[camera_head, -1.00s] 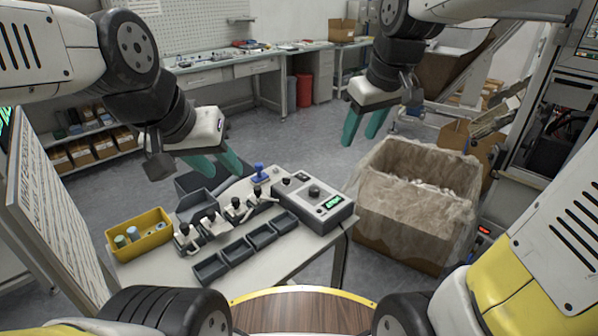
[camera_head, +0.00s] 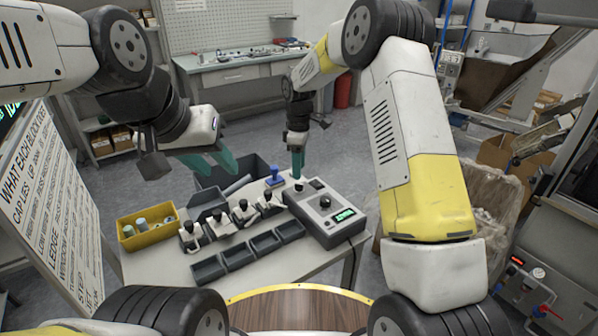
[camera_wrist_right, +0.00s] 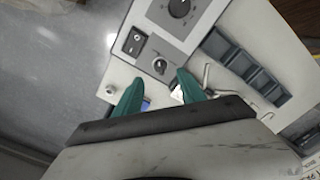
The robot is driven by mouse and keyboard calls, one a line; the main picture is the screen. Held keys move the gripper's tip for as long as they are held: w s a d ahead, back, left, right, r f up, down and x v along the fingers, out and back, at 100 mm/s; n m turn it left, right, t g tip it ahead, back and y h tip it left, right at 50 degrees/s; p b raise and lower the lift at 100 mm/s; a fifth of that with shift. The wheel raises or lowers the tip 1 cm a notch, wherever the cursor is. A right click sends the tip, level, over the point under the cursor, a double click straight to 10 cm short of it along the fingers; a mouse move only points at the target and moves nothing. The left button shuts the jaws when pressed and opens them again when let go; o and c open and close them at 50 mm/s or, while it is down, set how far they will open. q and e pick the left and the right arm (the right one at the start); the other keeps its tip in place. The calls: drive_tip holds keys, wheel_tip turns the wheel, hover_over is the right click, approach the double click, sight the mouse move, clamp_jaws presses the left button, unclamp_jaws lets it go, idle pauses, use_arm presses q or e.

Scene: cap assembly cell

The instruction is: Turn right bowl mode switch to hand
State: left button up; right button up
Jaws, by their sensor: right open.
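A grey control box (camera_head: 340,228) stands at the right end of the small table. It carries a large round dial (camera_wrist_right: 179,8), a black rocker switch (camera_wrist_right: 133,40), a small rotary knob (camera_wrist_right: 159,66) and a green-lit display (camera_head: 345,215). No label shows which control is the right bowl mode switch. My right gripper (camera_head: 297,172) points down above the box's far left corner. In the right wrist view, its open, empty fingers (camera_wrist_right: 160,78) lie on either side of the small knob's line, apparently short of it. My left gripper (camera_head: 228,166) hangs empty over the table's far left side; its fingers look apart.
A yellow bin (camera_head: 147,229) with small cylinders, toggle clamps (camera_head: 222,224) and several dark trays (camera_head: 237,256) occupy the table. A blue-handled item (camera_head: 275,177) stands close left of my right gripper. A lined carton (camera_head: 488,190) is at right.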

sight(299, 187)
wheel_tip(299, 187, down, 6)
drive_tip(key=shift+f, duration=0.2)
drive_tip(key=shift+c, duration=0.2)
clamp_jaws()
